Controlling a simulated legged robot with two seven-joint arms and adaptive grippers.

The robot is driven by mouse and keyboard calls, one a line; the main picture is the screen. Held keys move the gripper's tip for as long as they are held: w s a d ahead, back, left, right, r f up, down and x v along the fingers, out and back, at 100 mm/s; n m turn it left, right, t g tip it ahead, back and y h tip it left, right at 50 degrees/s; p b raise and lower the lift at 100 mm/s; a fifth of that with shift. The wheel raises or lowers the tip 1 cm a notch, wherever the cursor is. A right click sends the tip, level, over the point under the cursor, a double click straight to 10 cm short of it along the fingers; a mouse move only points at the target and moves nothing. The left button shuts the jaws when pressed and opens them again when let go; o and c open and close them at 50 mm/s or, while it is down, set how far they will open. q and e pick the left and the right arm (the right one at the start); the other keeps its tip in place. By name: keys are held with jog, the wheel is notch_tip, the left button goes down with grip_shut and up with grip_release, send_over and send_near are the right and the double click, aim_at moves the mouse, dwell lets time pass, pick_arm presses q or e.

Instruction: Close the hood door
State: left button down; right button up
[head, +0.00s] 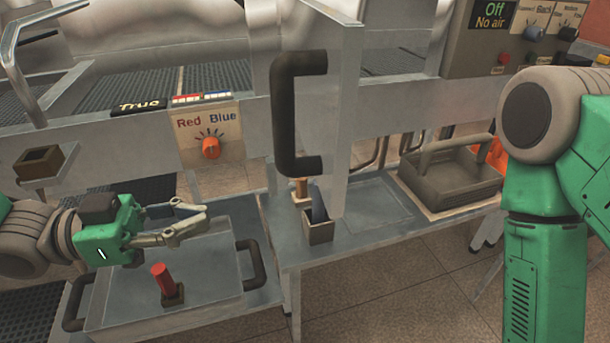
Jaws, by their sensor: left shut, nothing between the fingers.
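The hood door (345,110) is a pale grey panel near the middle of the head view. It is seen nearly edge-on and appears to stand out from the hood frame. Its black bar handle (287,115) is upright on the left side of the panel. My left gripper (200,222) is shut and empty, left of and below the handle and apart from it, over the grey tray. My right arm comes down along the right side; its gripper is out of the picture.
A grey tray (225,260) with black handles and a red cylinder (163,280) lies below my left gripper. A panel with an orange knob (211,147) is behind it. A small metal holder (319,228) stands below the door.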

pick_arm(q)
jog(key=w+d, duration=0.2)
jog(key=d, duration=1.2)
jog(key=shift+w, duration=0.35)
jog(key=shift+f, duration=0.1)
